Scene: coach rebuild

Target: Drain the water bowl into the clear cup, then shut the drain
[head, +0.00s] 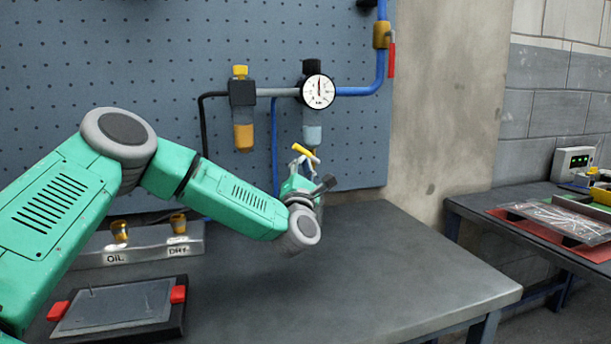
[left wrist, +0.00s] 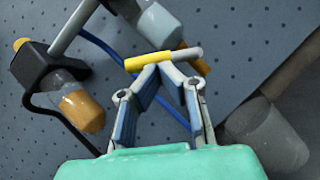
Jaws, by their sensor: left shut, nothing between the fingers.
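The water bowl (head: 312,134) hangs clear and bluish under the round gauge (head: 318,91) on the pegboard. It also shows pale at the top of the left wrist view (left wrist: 158,24). A yellow-handled drain lever (head: 303,150) is below it; its yellow grip (left wrist: 148,61) lies just past my fingertips in the wrist view. My left gripper (head: 302,162) is shut with nothing between its fingers, tips close to the lever; I cannot tell if they touch. A grey cylinder (left wrist: 268,137) shows at the right of the wrist view; I cannot tell whether it is the clear cup.
An amber oil bowl (head: 243,136) hangs left of the water bowl. A red-handled valve (head: 391,58) is upper right. A rack labelled OIL (head: 143,243) and a dark tray with red clips (head: 115,305) stand at left. The bench's right part (head: 400,270) is clear.

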